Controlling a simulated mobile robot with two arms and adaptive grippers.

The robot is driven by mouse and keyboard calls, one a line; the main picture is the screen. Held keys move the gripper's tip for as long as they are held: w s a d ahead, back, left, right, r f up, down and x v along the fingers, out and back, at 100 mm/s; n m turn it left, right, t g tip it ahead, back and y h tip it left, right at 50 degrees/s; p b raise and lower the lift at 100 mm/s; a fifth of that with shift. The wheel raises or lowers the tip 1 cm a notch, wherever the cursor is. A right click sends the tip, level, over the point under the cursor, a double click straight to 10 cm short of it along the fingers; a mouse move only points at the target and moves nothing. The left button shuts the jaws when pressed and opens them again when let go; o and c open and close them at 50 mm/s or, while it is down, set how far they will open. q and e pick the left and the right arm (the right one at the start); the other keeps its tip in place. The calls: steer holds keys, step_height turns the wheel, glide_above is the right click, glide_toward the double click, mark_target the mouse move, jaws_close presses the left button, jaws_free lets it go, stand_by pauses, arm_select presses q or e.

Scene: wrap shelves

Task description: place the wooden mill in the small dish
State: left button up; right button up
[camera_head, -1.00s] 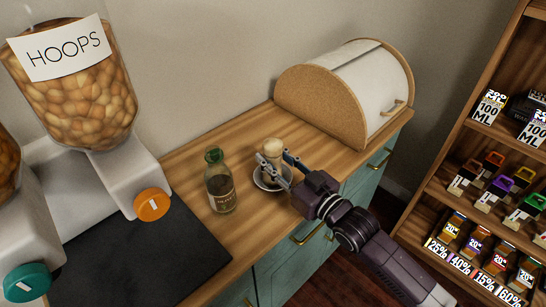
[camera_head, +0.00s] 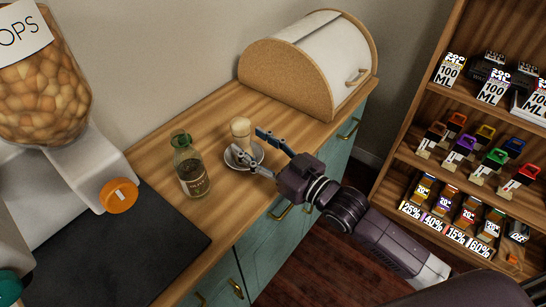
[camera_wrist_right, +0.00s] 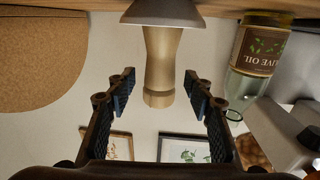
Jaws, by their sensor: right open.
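The wooden mill (camera_head: 241,131) stands upright in the small dish (camera_head: 257,155) on the wooden counter. In the right wrist view, which shows the scene upside down, the mill (camera_wrist_right: 160,62) rests on the underside-seen dish (camera_wrist_right: 163,12). My right gripper (camera_head: 247,141) is open, its two fingers apart on either side of the mill. In the wrist view gaps show between the mill and both fingertips (camera_wrist_right: 159,80), so it is not gripped. Part of the dish is hidden behind a finger. My left gripper is not in view.
A green olive oil bottle (camera_head: 190,168) stands close left of the dish. A bread box (camera_head: 310,65) is behind, to the right. A cereal dispenser (camera_head: 60,120) and dark mat (camera_head: 130,245) are at left. Shelves (camera_head: 400,155) stand at right. Bare counter lies between bottle and bread box.

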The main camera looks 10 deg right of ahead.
steer(key=v, duration=0.6)
steer(key=shift+s+f+b, duration=0.1)
steer(key=shift+f+b, duration=0.05)
steer(key=shift+b, duration=0.15)
steer(key=shift+v, duration=0.95)
